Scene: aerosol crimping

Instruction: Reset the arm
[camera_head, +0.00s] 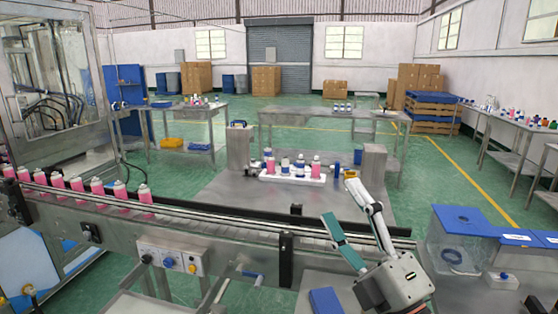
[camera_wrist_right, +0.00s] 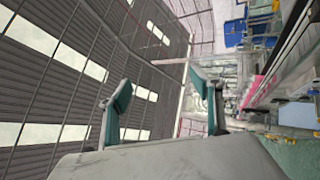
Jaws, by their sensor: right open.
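My right gripper (camera_head: 343,208) is in the lower right middle of the head view, raised in front of the conveyor. Its green-padded fingers are spread wide and hold nothing. In the right wrist view the two fingers (camera_wrist_right: 160,100) stand apart with the ceiling and a blurred stretch of the line behind them. My left gripper does not show in either view.
A conveyor (camera_head: 215,222) crosses the front, with several pink bottles (camera_head: 97,187) at its left. Behind it a metal table (camera_head: 240,195) bears a white tray (camera_head: 268,178) of bottles. Clear bins with blue lids (camera_head: 465,218) stand at right.

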